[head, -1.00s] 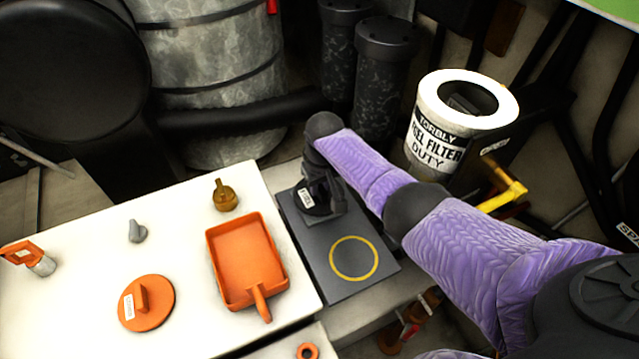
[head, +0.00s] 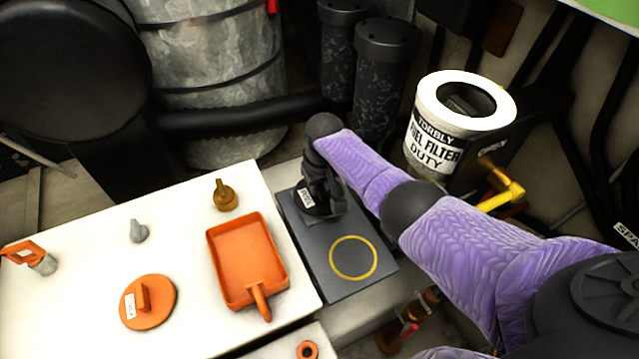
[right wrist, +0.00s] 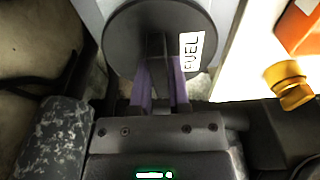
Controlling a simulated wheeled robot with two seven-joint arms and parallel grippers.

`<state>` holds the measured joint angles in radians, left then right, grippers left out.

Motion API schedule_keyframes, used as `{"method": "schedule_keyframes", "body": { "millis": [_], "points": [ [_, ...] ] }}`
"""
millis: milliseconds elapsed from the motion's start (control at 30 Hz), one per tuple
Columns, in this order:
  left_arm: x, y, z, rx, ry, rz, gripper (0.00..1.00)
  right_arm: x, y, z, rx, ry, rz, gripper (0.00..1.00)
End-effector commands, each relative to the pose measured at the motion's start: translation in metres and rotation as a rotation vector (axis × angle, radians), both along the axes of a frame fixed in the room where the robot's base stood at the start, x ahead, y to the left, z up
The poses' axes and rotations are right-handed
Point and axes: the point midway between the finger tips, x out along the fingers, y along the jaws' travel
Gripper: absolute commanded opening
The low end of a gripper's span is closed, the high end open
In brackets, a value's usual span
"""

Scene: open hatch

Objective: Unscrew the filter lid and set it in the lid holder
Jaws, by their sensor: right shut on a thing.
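The filter lid (head: 312,208) is a black disc with a raised grip bar and a white label. It is at the back part of the dark grey plate (head: 335,288), which has a yellow ring (head: 353,258) on its front part. I cannot tell whether the lid touches the plate. My right gripper (head: 326,188) is shut on the lid's bar. In the right wrist view its fingers (right wrist: 160,98) clasp the bar of the lid (right wrist: 135,40), labelled FUEL. The white fuel filter (head: 432,152) stands at the right with an open top. My left gripper is not in view.
A white table (head: 75,260) at the left holds an orange lid (head: 160,312), an orange tray (head: 215,275), a brass fitting (head: 226,197), a grey piece (head: 138,231) and an orange-handled tool (head: 22,252). Dark cylinders (head: 380,75) stand behind my gripper. A yellow handle (head: 503,198) sits below the filter.

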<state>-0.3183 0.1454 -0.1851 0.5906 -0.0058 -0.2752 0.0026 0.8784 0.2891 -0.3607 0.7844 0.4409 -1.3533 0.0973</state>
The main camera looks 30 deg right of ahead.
Motion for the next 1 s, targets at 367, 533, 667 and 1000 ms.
{"method": "schedule_keyframes", "body": {
  "millis": [367, 533, 667, 1000],
  "points": [
    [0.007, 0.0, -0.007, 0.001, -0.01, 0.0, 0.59, 0.0, 0.0, -0.009, 0.0, -0.001, 0.0, 0.0],
    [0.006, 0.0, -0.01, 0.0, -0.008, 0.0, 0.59, 0.0, 0.0, -0.013, 0.001, -0.001, 0.0, 0.0],
    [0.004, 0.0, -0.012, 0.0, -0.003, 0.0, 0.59, 0.0, 0.0, -0.017, 0.001, 0.0, 0.0, 0.0],
    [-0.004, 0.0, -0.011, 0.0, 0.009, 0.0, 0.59, 0.0, 0.0, -0.019, 0.001, 0.0, 0.0, 0.63]
  ]
}}
